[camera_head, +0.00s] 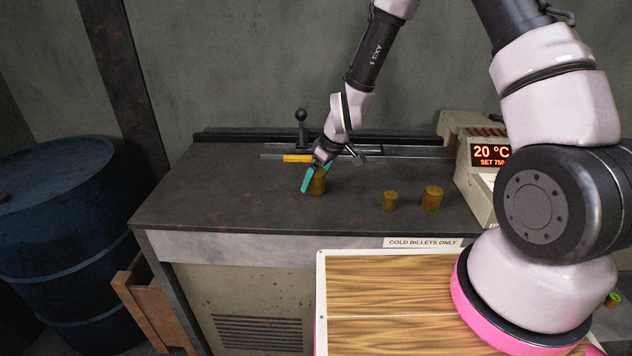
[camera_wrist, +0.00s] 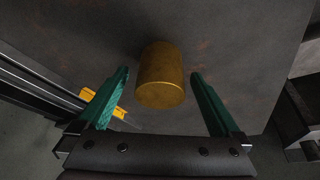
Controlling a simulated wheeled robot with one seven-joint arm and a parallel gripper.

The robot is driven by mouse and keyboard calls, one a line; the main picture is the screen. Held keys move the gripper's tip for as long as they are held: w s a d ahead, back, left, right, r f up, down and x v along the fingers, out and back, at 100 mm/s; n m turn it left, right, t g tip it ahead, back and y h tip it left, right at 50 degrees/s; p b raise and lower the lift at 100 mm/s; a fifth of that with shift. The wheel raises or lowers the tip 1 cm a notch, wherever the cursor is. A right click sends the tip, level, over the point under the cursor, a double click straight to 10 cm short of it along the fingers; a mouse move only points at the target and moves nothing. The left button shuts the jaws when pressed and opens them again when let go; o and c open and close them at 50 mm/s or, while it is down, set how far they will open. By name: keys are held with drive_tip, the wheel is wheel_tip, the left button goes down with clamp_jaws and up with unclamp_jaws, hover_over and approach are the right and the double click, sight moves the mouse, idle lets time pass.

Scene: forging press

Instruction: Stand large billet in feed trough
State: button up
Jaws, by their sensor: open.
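The largest brass-coloured billet (camera_head: 318,184) stands upright on the dark bench top. My gripper (camera_head: 311,174) is at this billet, with its teal fingers open. In the wrist view the billet (camera_wrist: 160,78) shows between and just beyond the two fingertips (camera_wrist: 160,76), with a gap on each side, so it is not clamped. A metal channel (camera_head: 400,153), which looks like the feed trough, runs along the back of the bench behind my gripper. My wrist hides part of it. A yellow block (camera_head: 298,158) sits at the channel, also seen in the wrist view (camera_wrist: 103,104).
Two smaller billets, one small (camera_head: 390,201) and one medium (camera_head: 432,198), stand upright to the right. A ball-topped lever (camera_head: 301,128) rises at the back. A heater box reading 20 °C (camera_head: 490,153) stands at the right. The bench's left side (camera_head: 210,195) is clear.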

drive_tip(key=shift+a+f, duration=0.1)
clamp_jaws()
drive_tip(key=shift+w, duration=0.1)
